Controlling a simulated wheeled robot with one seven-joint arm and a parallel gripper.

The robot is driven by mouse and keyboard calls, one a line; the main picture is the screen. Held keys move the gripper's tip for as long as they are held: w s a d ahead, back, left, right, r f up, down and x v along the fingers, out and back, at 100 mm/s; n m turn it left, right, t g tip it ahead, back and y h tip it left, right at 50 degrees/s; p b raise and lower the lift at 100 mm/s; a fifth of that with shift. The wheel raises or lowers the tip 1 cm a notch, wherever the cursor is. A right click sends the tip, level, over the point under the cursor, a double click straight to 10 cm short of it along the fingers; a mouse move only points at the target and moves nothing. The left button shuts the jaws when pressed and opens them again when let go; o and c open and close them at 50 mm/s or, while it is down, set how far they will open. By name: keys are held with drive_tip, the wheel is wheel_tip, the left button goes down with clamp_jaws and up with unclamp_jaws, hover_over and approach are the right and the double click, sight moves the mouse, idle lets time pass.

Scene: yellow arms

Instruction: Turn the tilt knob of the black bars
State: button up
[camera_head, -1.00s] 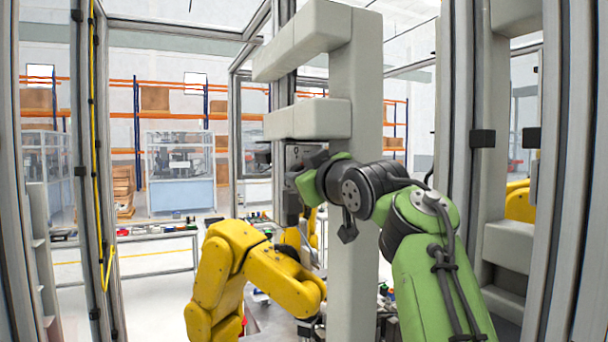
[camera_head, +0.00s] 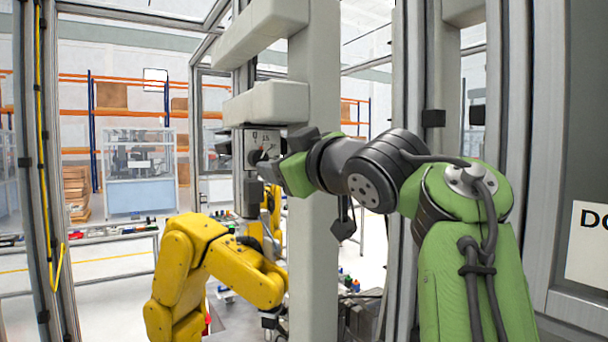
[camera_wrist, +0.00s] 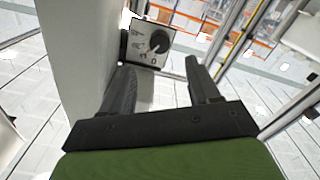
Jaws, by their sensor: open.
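The tilt knob (camera_wrist: 158,41) is a dark round dial with a red mark, on a pale control plate (camera_wrist: 137,50) with printed markings. In the head view the plate (camera_head: 268,138) is on a grey post, with the knob (camera_head: 255,156) just left of my gripper (camera_head: 279,155). In the wrist view my gripper (camera_wrist: 160,65) is open and empty. Its two dark fingers point towards the plate, and the knob shows beyond the gap between their tips, apart from them. No black bars can be clearly made out.
A thick pale grey frame (camera_head: 313,90) with side arms stands close beside my gripper; it fills the left of the wrist view (camera_wrist: 80,45). A yellow robot arm (camera_head: 190,260) is below left. Metal posts (camera_head: 50,150) stand left and right.

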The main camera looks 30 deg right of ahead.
drive_tip(key=s, duration=0.6)
drive_tip(key=shift+s, duration=0.35)
drive_tip(key=shift+w, duration=0.1)
drive_tip(key=shift+a, duration=0.1)
drive_tip(key=a+f+m+g+b, duration=0.15)
drive_tip(key=a+f, duration=0.25)
drive_tip(key=f, duration=0.5)
drive_tip(key=a+f+m+g+b, duration=0.1)
drive_tip(key=a+f+m+g, duration=0.25)
drive_tip(key=f, duration=0.55)
drive_tip(key=s+a+f+g, duration=0.1)
drive_tip(key=s+f+g, duration=0.1)
drive_tip(key=s+f, duration=0.3)
drive_tip(key=s+a+f+g+b, duration=0.1)
drive_tip(key=s+f+g, duration=0.2)
drive_tip(key=f, duration=1.1)
drive_tip(key=s+a+f+g, duration=0.1)
drive_tip(key=s+f+g, duration=0.1)
drive_tip(key=s+f, duration=0.6)
wheel_tip(320, 180, down, 2)
drive_tip(key=shift+s+f+b, duration=0.2)
drive_tip(key=shift+b, duration=0.2)
